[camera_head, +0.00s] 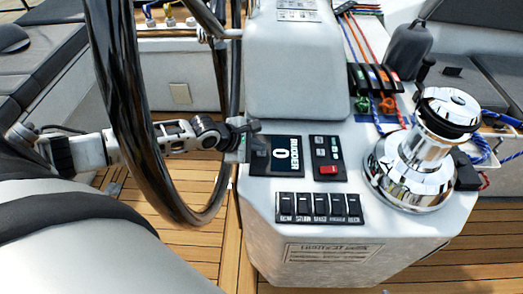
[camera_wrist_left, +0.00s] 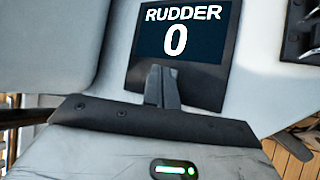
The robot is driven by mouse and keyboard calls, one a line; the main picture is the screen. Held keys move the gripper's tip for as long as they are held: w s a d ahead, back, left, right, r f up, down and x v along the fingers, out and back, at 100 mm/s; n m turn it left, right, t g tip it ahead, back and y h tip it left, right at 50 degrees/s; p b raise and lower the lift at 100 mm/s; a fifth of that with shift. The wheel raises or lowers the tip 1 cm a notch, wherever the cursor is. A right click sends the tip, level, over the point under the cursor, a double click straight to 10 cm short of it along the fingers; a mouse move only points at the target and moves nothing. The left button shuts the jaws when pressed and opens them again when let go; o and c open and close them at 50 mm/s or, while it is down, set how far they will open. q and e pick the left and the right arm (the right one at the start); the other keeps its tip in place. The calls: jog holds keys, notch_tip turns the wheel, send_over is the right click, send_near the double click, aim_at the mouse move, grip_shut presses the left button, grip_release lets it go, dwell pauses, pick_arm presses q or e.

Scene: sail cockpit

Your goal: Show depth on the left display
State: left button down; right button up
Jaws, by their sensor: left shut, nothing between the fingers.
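The left display (camera_head: 284,154) is a dark square screen on the top of the white console, and it reads RUDDER 0. It also shows in the left wrist view (camera_wrist_left: 205,38) with the same reading. My left gripper (camera_head: 257,128) reaches past the steering wheel to the display's left edge. In the left wrist view its shut, empty fingertips (camera_wrist_left: 162,70) overlap the lower part of the screen, just below the 0. I cannot tell whether they touch it. My right gripper is not in view.
The black steering wheel (camera_head: 128,120) rises close around my left forearm. Right of the display is a dark panel with a red button (camera_head: 328,170). A row of black switches (camera_head: 320,208) lies below. A chrome winch (camera_head: 417,160) and rope clutches (camera_head: 375,78) stand at right.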

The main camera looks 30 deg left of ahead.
aim_at(258, 153)
pick_arm(q)
jog(key=shift+f, duration=0.35)
dwell(0.4)
jog(key=shift+r, duration=0.1)
jog(key=shift+r+p, duration=0.85)
jog(key=shift+p, duration=0.35)
notch_tip(258, 153, up, 3)
jog(key=p, duration=0.3)
jog(key=shift+p, duration=0.3)
jog(key=shift+r+b, duration=0.15)
jog(key=shift+b, duration=0.15)
jog(key=shift+r, duration=0.8)
dwell(0.9)
